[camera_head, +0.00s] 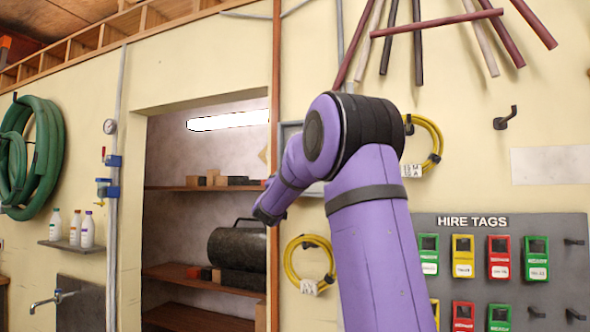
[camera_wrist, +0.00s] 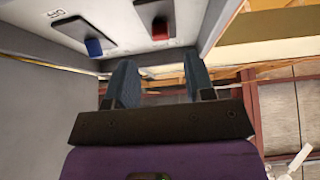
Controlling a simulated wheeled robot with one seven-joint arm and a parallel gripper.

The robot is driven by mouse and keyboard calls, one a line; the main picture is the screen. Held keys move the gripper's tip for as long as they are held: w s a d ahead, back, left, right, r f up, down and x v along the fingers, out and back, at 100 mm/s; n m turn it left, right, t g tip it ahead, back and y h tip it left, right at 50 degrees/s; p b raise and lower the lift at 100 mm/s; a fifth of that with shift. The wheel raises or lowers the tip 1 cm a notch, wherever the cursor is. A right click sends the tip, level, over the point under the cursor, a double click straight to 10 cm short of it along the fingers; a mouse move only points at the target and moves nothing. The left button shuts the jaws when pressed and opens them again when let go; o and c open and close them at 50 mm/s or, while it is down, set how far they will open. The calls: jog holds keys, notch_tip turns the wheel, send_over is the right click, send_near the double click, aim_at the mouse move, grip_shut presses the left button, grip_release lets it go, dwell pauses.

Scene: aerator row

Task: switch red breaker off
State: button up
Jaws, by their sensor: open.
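In the wrist view the red breaker (camera_wrist: 159,29) is a small red lever on a dark plate, at the top middle. A blue lever (camera_wrist: 93,47) on a similar dark plate (camera_wrist: 84,30) is to its left. Both are on a pale grey panel (camera_wrist: 35,50). My gripper (camera_wrist: 161,78) is open and empty, its two dark fingers apart below the levers in the picture, and not touching the red one. The lever's on or off position is not clear. In the head view my purple arm covers most of a grey box (camera_head: 289,132), and the fingers cannot be made out.
Grey side walls (camera_wrist: 216,22) flank the panel in the wrist view. In the head view yellow cable coils (camera_head: 428,138) hang close to my arm. A shelf alcove (camera_head: 200,187) is at left, and a HIRE TAGS board (camera_head: 472,222) is at right.

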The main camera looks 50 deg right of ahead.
jog(key=shift+v, duration=2.15)
